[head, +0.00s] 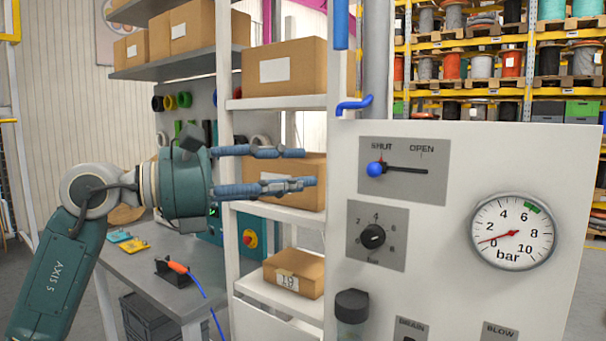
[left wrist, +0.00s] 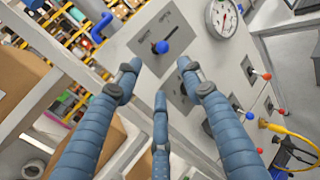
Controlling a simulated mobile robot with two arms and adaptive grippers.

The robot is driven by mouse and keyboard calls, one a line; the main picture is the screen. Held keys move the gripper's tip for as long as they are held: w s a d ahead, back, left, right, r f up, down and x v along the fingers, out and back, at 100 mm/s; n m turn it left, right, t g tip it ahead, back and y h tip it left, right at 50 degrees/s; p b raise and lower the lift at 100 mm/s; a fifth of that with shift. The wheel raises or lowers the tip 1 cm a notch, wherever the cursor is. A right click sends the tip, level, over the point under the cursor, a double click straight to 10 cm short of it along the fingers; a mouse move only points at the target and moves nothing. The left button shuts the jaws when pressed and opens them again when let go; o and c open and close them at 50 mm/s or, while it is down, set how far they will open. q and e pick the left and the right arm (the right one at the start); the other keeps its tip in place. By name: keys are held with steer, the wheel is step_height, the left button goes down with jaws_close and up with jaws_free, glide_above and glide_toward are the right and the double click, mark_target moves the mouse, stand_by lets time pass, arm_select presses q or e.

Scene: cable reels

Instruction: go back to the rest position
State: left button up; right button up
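My left gripper (head: 308,168) reaches in from the left before the shelf rack, its blue fingers apart and empty, short of the white panel (head: 465,170). In the left wrist view its three fingers (left wrist: 160,85) are spread, with the panel beyond. The panel carries a lever with a blue knob (head: 375,169) at the SHUT side, also seen in the left wrist view (left wrist: 161,47). Below it is a black dial (head: 372,236). My right gripper is not in view.
A white shelf rack (head: 285,213) with cardboard boxes (head: 285,75) stands right behind the gripper. Cable reels fill yellow racks (head: 500,40) behind. The left wrist view shows a yellow hose (left wrist: 290,130).

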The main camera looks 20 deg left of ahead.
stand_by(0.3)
